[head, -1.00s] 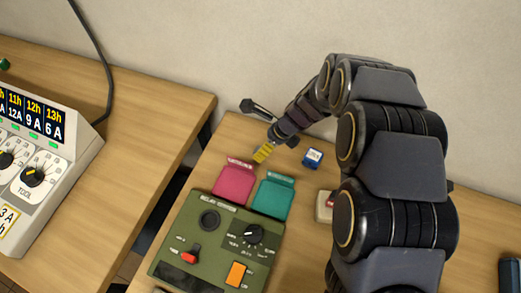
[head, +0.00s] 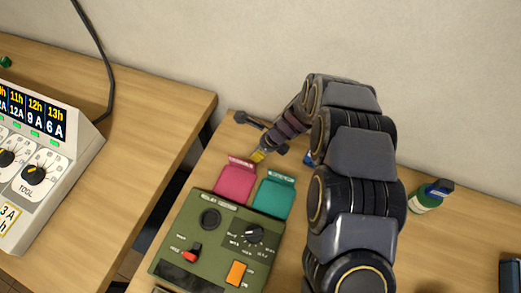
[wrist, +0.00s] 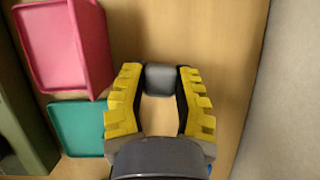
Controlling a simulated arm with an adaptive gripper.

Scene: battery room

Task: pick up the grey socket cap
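The grey socket cap (wrist: 160,78) is a small rounded grey block in the wrist view. It lies between the tips of my gripper (wrist: 161,76) and nearly fills the space there. The yellow ridged fingers stand apart, one on each side of it. I cannot tell whether their dark pads press on the cap or leave a thin gap. In the head view my gripper (head: 257,157) points down at the table just behind the pink cap. The grey cap cannot be made out there.
A pink cap (head: 234,182) and a teal cap (head: 273,198) lie close by, in front of the gripper. The green relay box (head: 222,236) stands nearer. A blue item (head: 308,160) is partly hidden by my arm.

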